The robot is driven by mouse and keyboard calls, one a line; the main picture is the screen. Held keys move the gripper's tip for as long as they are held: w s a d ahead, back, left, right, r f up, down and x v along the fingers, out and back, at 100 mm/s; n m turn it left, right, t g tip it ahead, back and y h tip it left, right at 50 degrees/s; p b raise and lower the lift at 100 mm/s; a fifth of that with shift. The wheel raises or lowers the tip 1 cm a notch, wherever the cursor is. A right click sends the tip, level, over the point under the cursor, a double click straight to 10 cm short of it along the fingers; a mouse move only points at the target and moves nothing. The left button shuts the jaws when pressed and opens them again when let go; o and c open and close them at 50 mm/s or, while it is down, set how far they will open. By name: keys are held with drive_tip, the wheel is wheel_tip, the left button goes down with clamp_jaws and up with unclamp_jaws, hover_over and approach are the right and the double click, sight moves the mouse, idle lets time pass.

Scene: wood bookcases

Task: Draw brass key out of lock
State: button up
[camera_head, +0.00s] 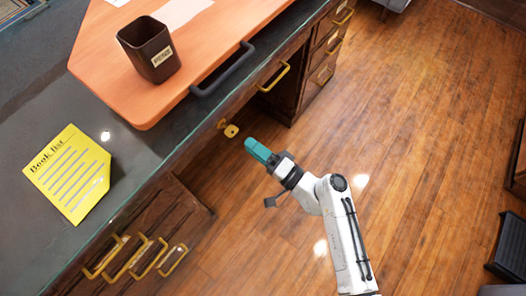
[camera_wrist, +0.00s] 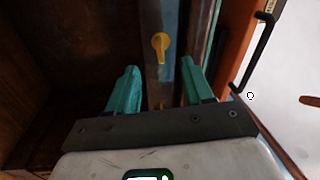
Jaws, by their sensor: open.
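The brass key (camera_head: 231,131) shows its rounded head at the front edge of the dark desk, beside a small brass piece that looks like the lock plate (camera_head: 222,123). In the wrist view the key (camera_wrist: 160,46) appears yellow, beyond my fingertips and roughly midway between them. My gripper (camera_head: 251,146) has teal fingers and is just right of and below the key in the head view, apart from it. In the wrist view my gripper (camera_wrist: 160,80) is open, with nothing held. The key's shaft and the keyhole are hard to make out.
The desk (camera_head: 130,160) carries a yellow book list (camera_head: 68,173), an orange board (camera_head: 115,60) with a black handle, and a dark cup (camera_head: 149,50). Brass drawer handles (camera_head: 273,78) stick out from the desk front. The wood floor (camera_head: 430,130) is open to the right.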

sight(233, 132)
drive_tip(key=shift+b+x, duration=1.05)
drive_tip(key=shift+x, duration=2.65)
drive_tip(key=shift+c, duration=0.2)
clamp_jaws()
